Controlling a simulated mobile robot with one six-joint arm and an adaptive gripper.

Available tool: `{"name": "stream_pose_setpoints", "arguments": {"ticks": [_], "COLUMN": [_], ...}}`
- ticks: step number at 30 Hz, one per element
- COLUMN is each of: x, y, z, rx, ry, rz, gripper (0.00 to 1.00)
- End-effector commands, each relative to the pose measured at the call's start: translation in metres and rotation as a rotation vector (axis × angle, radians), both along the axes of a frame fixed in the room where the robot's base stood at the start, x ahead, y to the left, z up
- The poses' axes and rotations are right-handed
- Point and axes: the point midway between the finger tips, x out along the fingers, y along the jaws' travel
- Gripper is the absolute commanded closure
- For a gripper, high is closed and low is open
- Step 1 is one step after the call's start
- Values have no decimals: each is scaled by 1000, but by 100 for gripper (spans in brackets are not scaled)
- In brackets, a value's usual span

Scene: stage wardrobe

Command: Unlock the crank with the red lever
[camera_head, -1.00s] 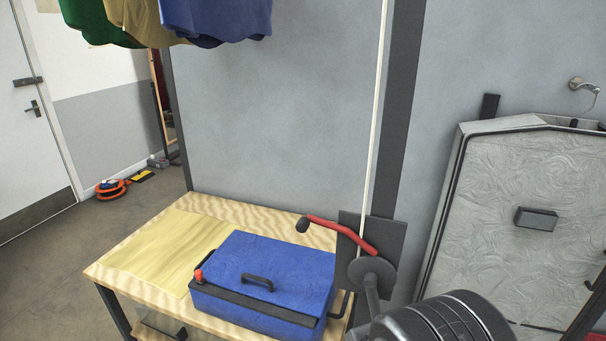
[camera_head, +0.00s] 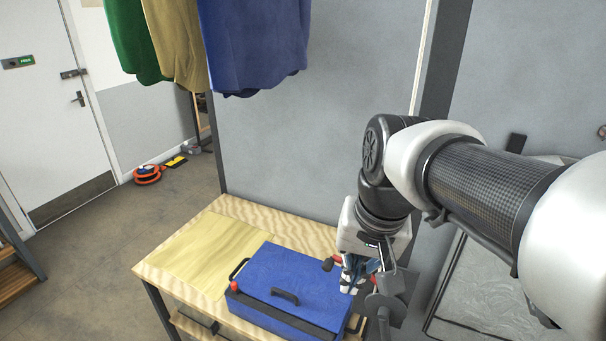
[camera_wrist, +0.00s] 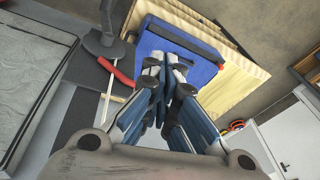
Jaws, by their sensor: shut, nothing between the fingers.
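The red lever (camera_wrist: 116,73) shows in the wrist view as a bent red bar beside my fingers.
A blue case (camera_head: 285,285) with a black handle lies on the wooden table (camera_head: 205,245), left of the crank. Clothes (camera_head: 255,45) hang above. A pale vertical rope (camera_head: 421,60) runs along the wall.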

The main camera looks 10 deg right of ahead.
Motion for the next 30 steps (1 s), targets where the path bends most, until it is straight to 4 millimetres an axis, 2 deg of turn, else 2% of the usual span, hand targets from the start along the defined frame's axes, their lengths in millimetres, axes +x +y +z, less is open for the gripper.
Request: {"name": "stream_pose_setpoints", "arguments": {"ticks": [1,3,6,9,15,26,30], "x": [17,37,61,78,92,93,93], "y": [-4,-7,-12,-16,-19,-19,-18], "z": [32,53,73,84,90,88,78], "rx": [17,41,69,89,106,107,106], "ry": [28,58,96,122,145,145,147], "rz": [-39,-92,-157,-203,-244,-247,-246], "gripper": [100,100,100,100,100,100,100]}}
